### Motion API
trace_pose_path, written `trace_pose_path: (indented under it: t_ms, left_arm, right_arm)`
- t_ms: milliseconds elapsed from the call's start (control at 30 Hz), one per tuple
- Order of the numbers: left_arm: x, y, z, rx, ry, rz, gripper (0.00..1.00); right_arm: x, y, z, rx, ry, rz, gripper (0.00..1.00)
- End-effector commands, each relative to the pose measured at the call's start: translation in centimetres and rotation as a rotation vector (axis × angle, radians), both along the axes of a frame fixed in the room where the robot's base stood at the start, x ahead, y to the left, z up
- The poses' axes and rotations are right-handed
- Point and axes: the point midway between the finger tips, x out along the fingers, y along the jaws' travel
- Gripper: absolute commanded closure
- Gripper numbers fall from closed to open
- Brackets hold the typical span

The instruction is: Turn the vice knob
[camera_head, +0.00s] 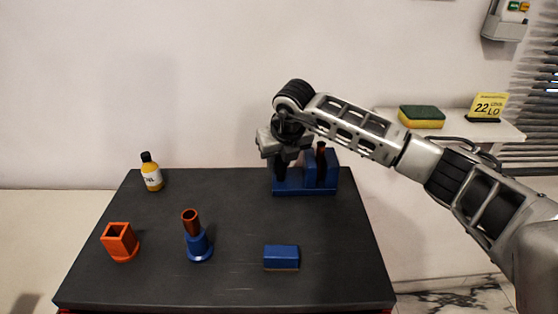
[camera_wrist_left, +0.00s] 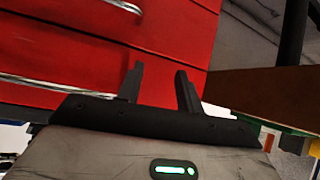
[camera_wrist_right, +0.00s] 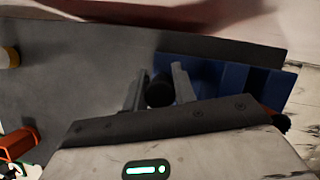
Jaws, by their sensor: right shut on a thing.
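The blue vice (camera_head: 305,188) stands at the back right of the dark tabletop, and it also shows in the right wrist view (camera_wrist_right: 220,80). My right gripper (camera_head: 290,158) reaches down over the vice's left part. In the right wrist view its two fingers (camera_wrist_right: 158,92) are shut on the vice knob (camera_wrist_right: 159,90), a dark round piece. In the head view the knob is hidden behind the gripper. My left gripper (camera_wrist_left: 160,85) is open and empty in front of a red drawer cabinet (camera_wrist_left: 60,50); it is outside the head view.
On the dark tabletop (camera_head: 235,225) are an orange square holder (camera_head: 120,240), a blue stand with a brown tube (camera_head: 197,240), a blue block (camera_head: 281,257) and a yellow bottle (camera_head: 151,173). A side shelf (camera_head: 470,132) carries a sponge (camera_head: 421,117). The table's middle is clear.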

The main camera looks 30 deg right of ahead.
Motion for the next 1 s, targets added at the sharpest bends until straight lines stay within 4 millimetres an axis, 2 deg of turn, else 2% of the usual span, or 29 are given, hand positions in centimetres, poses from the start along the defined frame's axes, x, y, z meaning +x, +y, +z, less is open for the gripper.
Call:
trace_pose_path:
  t_ms: [567,600,667,700,1000]
  left_arm:
    - [-0.50,-0.03,-0.08,0.000,0.006,-0.005,0.64]
    - [-0.51,-0.03,-0.11,0.001,0.007,-0.006,0.64]
    - [-0.54,-0.02,-0.17,0.001,0.008,-0.006,0.64]
    - [-0.55,-0.02,-0.22,0.002,0.009,-0.006,0.64]
    - [-0.42,0.00,-0.39,0.003,0.009,-0.006,0.64]
  right_arm:
    - [0.10,-0.08,0.24,0.000,-0.004,-0.039,0.96]
    - [0.10,-0.08,0.24,0.000,-0.004,-0.039,0.70]
    - [0.09,-0.08,0.23,0.000,-0.004,-0.038,0.54]
    - [0.08,-0.08,0.21,0.000,-0.004,-0.038,0.51]
    - [-0.03,-0.04,0.28,0.000,-0.002,-0.037,0.51]
